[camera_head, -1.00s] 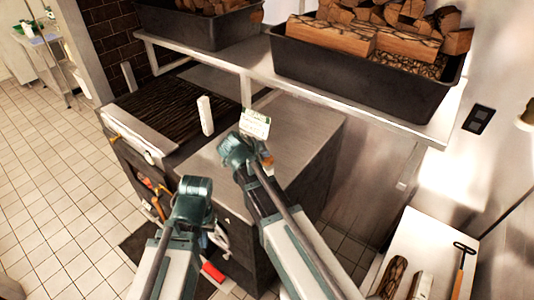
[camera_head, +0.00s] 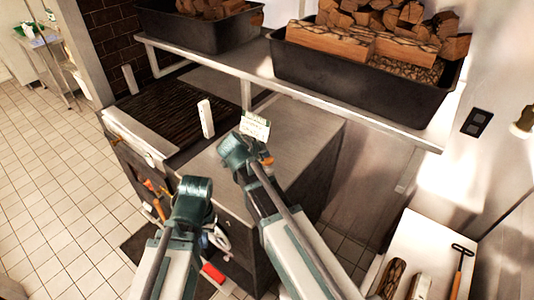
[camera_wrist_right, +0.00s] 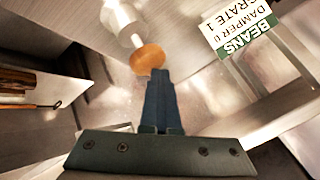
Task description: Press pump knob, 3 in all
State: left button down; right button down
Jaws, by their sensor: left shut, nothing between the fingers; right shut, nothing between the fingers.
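The pump knob is an orange-brown rounded knob (camera_wrist_right: 147,59) on a pale metal rod in the right wrist view. A small orange part of it shows beside my right wrist in the head view (camera_head: 267,161). My right gripper (camera_wrist_right: 160,74) is shut with nothing in it, its fingertips right at the knob's lower edge; I cannot tell whether they touch. In the head view my right gripper (camera_head: 240,150) is over the steel counter and hides most of the knob. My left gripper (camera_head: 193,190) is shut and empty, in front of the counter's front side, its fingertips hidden.
A card reading BEANS, DAMPER 0, GRATE 1 (camera_head: 255,125) stands just behind my right gripper. A dark grill (camera_head: 160,112) and an upright white block (camera_head: 206,118) are left. A shelf (camera_head: 350,108) with log bins overhangs the counter (camera_head: 300,130). A white side table (camera_head: 430,245) stands right.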

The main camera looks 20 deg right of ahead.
jog(key=shift+r+p, duration=0.9)
jog(key=shift+r, duration=0.25)
notch_tip(320, 180, up, 5)
jog(key=p, duration=0.5)
jog(key=shift+f, duration=0.1)
dwell(0.3)
